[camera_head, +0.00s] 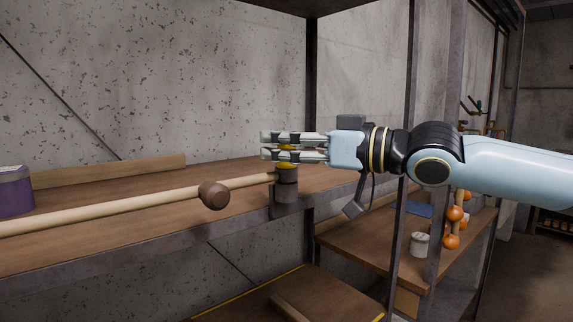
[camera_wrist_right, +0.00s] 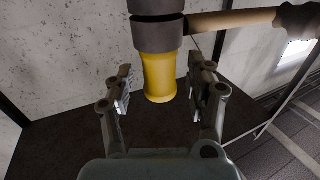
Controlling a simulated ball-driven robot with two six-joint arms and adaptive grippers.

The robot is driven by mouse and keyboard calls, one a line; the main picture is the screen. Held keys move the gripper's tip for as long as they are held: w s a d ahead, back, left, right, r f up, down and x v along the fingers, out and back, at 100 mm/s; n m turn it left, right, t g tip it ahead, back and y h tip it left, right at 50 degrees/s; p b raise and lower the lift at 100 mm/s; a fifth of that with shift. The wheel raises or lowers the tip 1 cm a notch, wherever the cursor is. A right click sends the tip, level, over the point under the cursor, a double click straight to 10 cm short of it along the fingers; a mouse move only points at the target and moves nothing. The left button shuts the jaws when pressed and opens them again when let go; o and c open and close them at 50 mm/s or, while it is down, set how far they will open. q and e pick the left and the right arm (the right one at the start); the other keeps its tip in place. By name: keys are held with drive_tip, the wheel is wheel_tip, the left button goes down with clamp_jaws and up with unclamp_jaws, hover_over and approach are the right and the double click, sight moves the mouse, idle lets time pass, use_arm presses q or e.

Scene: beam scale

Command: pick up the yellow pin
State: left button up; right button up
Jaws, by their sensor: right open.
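The yellow pin (camera_head: 287,166) stands upright at the top of a dark grey post (camera_head: 285,192) on the shelf's front edge. My right gripper (camera_head: 266,146) reaches in from the right, its fingers level and partly covering the pin. In the right wrist view, the pin (camera_wrist_right: 158,79) sits between the two spread fingers of my right gripper (camera_wrist_right: 161,88), with visible gaps on both sides. The gripper is open and holds nothing. My left gripper is not in view.
A pale wooden beam (camera_head: 120,206) runs from the left to the post. A brown knob (camera_head: 213,195) is in front of it. A purple container (camera_head: 14,192) stands far left. Dark uprights (camera_head: 402,180) rise beside my right arm. A lower shelf holds a white pot (camera_head: 419,245).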

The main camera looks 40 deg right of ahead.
clamp_jaws()
idle(0.3)
wheel_tip(320, 180, up, 10)
drive_tip(key=p, duration=0.7)
idle(0.4)
